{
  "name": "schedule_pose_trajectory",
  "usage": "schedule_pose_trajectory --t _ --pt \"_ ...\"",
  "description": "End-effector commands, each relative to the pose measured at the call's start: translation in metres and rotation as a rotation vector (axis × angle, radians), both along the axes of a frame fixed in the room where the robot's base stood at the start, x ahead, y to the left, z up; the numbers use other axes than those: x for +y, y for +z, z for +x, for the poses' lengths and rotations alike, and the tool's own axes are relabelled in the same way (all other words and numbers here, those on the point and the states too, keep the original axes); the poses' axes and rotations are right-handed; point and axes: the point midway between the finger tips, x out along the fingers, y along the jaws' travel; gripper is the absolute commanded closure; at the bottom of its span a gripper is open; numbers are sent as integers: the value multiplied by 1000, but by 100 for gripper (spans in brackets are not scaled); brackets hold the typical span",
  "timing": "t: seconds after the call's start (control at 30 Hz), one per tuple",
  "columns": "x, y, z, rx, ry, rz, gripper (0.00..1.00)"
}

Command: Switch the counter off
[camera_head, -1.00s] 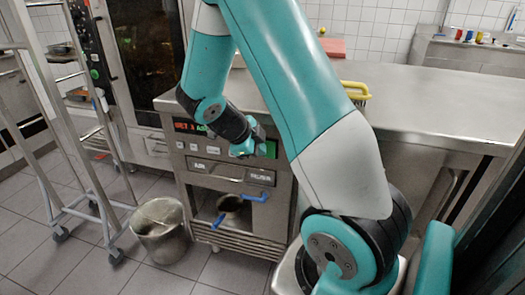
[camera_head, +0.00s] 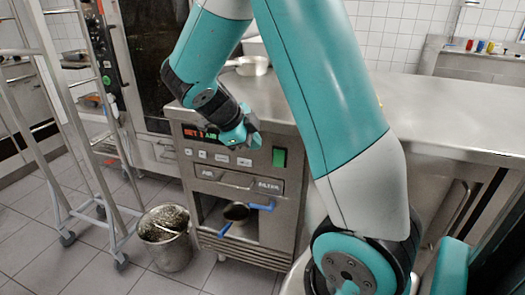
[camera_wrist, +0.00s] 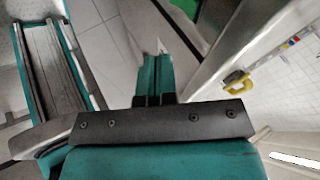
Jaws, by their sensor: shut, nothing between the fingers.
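The steel counter (camera_head: 428,108) has a front control panel with a red and green lit display (camera_head: 200,133), a row of small pale buttons (camera_head: 222,157) and a green switch (camera_head: 279,157) at the right end. My gripper (camera_head: 255,141) is in front of the panel's upper edge, just up and left of the green switch in the picture. Its fingers are shut and empty. I cannot tell whether it touches the panel.
Below the panel are drawer fronts and an open bay with blue handles (camera_head: 262,206). A metal bucket (camera_head: 166,252) stands on the floor, left of the counter. A wheeled rack (camera_head: 88,150) and an oven (camera_head: 148,60) are further left. A pot (camera_head: 252,66) is on the counter.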

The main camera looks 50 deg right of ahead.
Motion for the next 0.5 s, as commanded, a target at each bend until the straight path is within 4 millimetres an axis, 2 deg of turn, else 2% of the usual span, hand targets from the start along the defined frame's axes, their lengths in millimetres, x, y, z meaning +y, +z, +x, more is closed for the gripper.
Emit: schedule_pose_trajectory --t 0.03,0.07,0.5 --pt "3 -10 1 2 4 18 100" --pt "5 -11 1 6 6 28 100" --pt "10 -8 0 23 14 60 100"
